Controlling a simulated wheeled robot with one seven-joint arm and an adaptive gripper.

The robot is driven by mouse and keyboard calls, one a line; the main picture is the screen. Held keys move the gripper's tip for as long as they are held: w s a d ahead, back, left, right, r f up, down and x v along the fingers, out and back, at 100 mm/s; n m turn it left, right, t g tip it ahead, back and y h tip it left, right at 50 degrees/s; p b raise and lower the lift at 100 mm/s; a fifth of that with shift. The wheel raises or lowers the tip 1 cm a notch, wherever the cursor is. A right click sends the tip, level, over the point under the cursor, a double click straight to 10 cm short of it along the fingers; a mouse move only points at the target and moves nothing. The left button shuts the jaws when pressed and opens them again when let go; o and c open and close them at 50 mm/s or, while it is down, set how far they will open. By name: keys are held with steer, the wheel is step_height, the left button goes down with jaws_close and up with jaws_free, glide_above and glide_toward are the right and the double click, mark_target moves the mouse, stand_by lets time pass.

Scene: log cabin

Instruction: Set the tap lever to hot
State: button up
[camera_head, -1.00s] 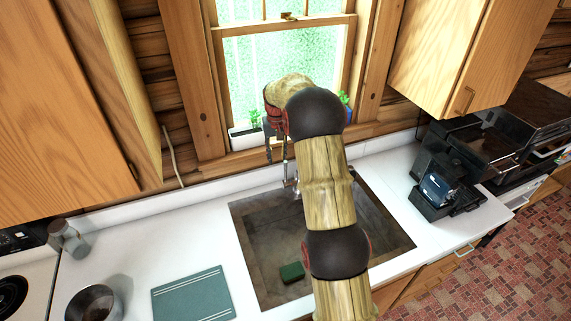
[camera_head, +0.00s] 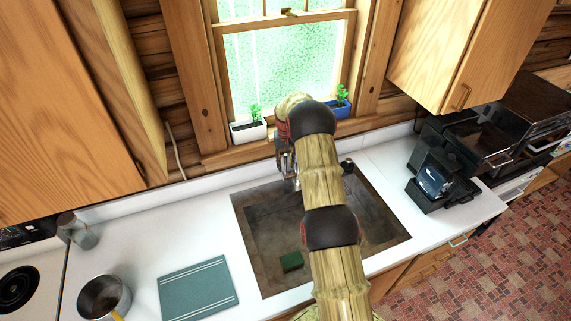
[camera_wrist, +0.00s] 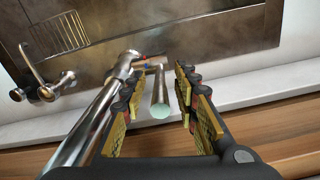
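The chrome tap shows in the wrist view (camera_wrist: 95,118) as a thick pipe at the left of my gripper. Its lever (camera_wrist: 160,97), a short rod with a pale round end, points toward the wrist camera. Small red and blue marks show near the lever's base. My gripper (camera_wrist: 160,80) is open, with one finger on each side of the lever. Gaps show between fingers and lever, wider on the right; I cannot tell any contact. In the head view my gripper (camera_head: 285,160) is at the sink's back edge, and my arm hides most of the tap.
The sink (camera_head: 265,225) holds a green sponge (camera_head: 291,261). A white planter (camera_head: 249,131) and a blue planter (camera_head: 336,110) stand on the windowsill behind. A teal board (camera_head: 198,288) and a pot (camera_head: 103,297) are at left, a coffee machine (camera_head: 437,182) at right.

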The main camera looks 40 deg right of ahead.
steer(key=shift+f, duration=0.4)
steer(key=shift+c, duration=0.3)
jaws_close()
stand_by(0.5)
